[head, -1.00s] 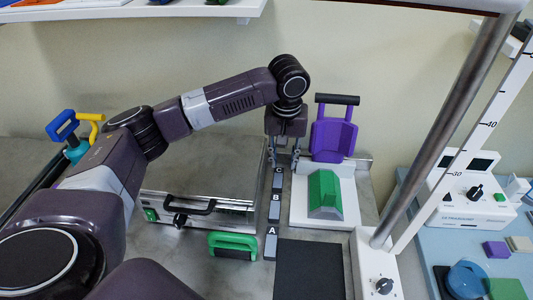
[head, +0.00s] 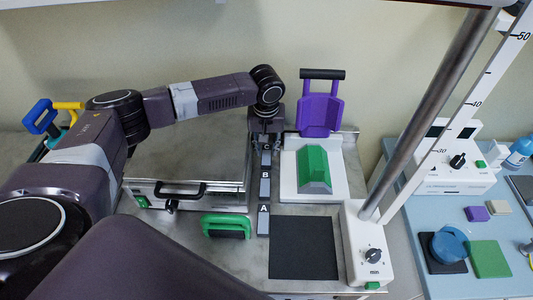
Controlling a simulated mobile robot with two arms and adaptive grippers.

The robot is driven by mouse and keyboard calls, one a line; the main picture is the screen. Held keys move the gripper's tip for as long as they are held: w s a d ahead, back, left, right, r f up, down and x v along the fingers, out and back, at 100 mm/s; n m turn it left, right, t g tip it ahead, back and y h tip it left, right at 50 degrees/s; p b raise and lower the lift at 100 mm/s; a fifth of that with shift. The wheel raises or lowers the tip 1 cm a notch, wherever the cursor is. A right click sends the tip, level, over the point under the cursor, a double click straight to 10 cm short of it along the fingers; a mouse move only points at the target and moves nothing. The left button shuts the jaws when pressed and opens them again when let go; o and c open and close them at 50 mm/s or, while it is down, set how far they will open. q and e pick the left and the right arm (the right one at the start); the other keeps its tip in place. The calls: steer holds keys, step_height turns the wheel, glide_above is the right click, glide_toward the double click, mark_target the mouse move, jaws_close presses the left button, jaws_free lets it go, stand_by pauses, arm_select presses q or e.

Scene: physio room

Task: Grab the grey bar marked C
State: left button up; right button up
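The grey bar marked C (head: 265,158) lies at the far end of a row of grey bars on the metal table. The bar marked B (head: 265,180) and the bar marked A (head: 263,216) lie nearer in the same row. My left gripper (head: 266,144) points down over bar C, its fingers apart, one on each side of the bar's far part. I see no clear contact; the gripper and wrist hide the bar's far end. My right gripper is not in view.
A metal-topped box (head: 190,150) with a black handle stands left of the row. A green handle (head: 227,227) lies near bar A. A white base with a green wedge (head: 314,168) and a purple holder (head: 320,112) stand right. A slanted metal pole (head: 425,110) rises further right.

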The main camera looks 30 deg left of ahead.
arm_select(q)
steer(key=shift+w+f, duration=0.15)
steer(key=shift+f, duration=1)
jaws_close()
steer(key=shift+r, duration=0.15)
